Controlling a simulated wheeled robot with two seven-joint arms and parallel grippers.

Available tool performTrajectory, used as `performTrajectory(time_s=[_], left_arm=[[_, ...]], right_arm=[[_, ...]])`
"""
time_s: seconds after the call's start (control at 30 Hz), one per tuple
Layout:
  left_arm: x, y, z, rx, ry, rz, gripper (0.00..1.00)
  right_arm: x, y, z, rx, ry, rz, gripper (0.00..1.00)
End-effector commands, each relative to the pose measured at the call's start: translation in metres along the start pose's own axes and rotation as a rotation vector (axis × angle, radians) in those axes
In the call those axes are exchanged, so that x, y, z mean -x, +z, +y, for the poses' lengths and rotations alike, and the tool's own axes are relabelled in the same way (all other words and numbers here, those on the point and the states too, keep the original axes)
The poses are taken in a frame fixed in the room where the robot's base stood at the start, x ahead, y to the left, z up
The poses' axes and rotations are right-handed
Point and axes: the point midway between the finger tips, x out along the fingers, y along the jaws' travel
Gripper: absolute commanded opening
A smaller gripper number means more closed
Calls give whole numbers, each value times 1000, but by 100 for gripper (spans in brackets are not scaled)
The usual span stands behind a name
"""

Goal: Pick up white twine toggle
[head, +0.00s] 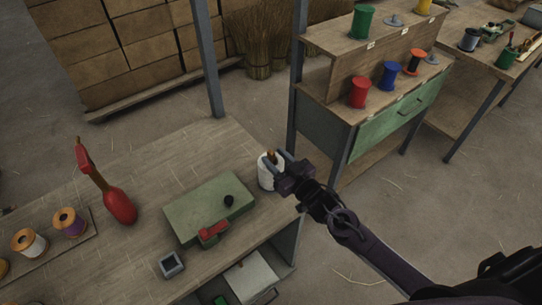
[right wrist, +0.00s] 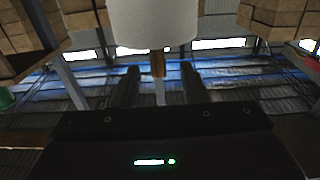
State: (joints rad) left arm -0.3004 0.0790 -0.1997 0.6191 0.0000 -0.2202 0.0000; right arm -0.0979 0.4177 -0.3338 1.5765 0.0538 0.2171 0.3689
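The white twine spool (head: 268,175) stands on the workbench near its right corner. Its brown toggle (head: 271,155) shows at the top of the spool, partly hidden by my right gripper (head: 276,161). In the right wrist view the white spool (right wrist: 152,24) fills the top middle, with the brown toggle (right wrist: 158,63) and a pale strip in line with it. The right gripper (right wrist: 159,85) is open there, its two dark fingers apart on either side of the toggle line, with a gap on each side. My left gripper is not in view.
A shelf unit (head: 335,99) with coloured spools stands to the right, behind my right arm.

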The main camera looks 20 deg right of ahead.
Motion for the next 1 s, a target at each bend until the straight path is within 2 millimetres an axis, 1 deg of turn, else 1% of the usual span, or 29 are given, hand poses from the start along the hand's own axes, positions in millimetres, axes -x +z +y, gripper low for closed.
performTrajectory(time_s=[0.03,0.1,0.2,0.47,0.57,0.7,0.8,1.0], left_arm=[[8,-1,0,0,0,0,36],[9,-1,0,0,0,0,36],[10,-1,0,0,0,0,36],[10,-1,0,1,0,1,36],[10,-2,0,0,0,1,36],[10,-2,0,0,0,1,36],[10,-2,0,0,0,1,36],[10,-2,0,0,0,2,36]], right_arm=[[-9,-7,2,0,0,2,40],[-18,-4,2,-1,1,2,40],[-27,-3,1,-1,0,1,40],[-29,-1,1,0,-1,0,40],[-29,-1,1,0,0,0,30],[-29,-1,1,0,0,0,11],[-29,-1,1,0,0,0,0],[-29,-1,1,0,0,0,0]])
